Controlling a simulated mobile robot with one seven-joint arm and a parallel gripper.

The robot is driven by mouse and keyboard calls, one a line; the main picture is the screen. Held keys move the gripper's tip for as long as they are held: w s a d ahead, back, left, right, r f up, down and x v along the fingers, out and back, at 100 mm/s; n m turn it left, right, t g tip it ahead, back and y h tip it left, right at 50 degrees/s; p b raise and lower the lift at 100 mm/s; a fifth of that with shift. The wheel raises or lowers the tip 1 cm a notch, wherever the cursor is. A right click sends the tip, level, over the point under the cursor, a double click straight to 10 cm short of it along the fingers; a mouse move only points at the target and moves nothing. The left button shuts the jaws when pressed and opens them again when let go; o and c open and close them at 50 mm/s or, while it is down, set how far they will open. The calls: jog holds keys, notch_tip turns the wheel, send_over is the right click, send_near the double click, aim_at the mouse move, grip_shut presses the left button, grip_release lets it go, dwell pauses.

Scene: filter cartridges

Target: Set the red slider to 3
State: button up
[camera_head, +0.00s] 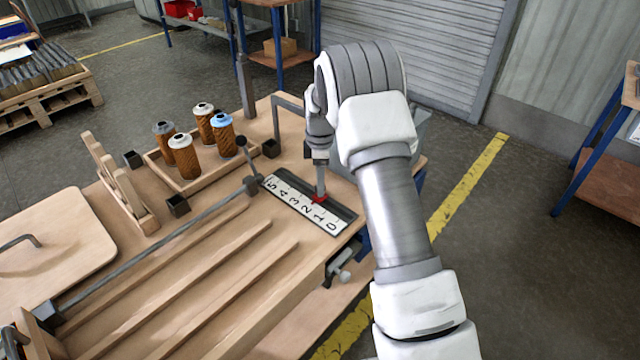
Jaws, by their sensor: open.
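The slider scale (296,208) is a white strip with numbers 0 to 5 on a dark base, on the wooden bench. The 0 is at the near right end and the 5 at the far left. The red slider (319,199) shows beside the scale, about level with the 1 to 2 marks. My gripper (320,190) points down right over the red slider. Its fingertips are at the slider or just above it; I cannot tell whether they touch it. The gap between the fingers is too small to see.
A wooden tray (216,181) with several brown filter cartridges (185,157) stands behind left of the scale. A wooden rack (122,185) and a board with a handle (40,245) are further left.

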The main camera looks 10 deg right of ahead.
jog(key=shift+f, duration=0.5)
grip_shut()
dwell(1.2)
